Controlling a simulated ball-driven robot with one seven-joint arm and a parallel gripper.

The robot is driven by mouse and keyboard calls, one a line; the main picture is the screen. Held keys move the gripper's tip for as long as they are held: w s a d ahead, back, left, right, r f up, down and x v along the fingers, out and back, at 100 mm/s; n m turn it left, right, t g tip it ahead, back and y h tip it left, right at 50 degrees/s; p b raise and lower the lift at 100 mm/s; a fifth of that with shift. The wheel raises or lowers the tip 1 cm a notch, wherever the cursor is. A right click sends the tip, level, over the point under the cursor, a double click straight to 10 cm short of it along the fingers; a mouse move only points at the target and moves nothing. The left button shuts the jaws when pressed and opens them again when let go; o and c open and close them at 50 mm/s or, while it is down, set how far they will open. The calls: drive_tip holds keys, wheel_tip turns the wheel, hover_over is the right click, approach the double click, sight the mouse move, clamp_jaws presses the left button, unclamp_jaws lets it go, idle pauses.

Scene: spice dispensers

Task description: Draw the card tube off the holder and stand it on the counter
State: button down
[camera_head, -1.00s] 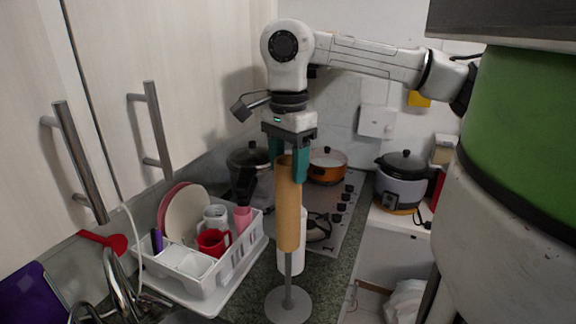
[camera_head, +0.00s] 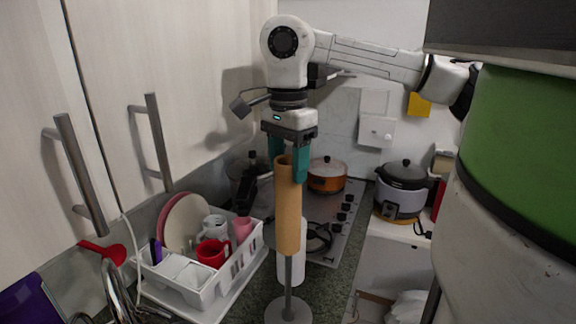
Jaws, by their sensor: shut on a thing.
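The card tube (camera_head: 288,212) is a long brown cylinder, upright in the middle of the head view. My gripper (camera_head: 288,166) points down and its green fingers are shut on the tube's upper end. The holder (camera_head: 289,308) is a grey round base with a thin upright rod. The rod (camera_head: 288,272) shows below the tube's lower end and runs up toward it; the tube hides how far it reaches inside. The holder stands on the speckled counter (camera_head: 345,275), its base partly cut off by the bottom edge.
A white dish rack (camera_head: 225,278) with plates and a red mug (camera_head: 211,253) stands left of the holder. A white cylinder (camera_head: 291,262) stands close behind the rod. The hob (camera_head: 335,222) with an orange pot (camera_head: 327,175) lies beyond. A narrow counter strip is bare on the right.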

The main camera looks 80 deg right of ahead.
drive_tip(key=shift+r, duration=1.35)
drive_tip(key=shift+r, duration=1.85)
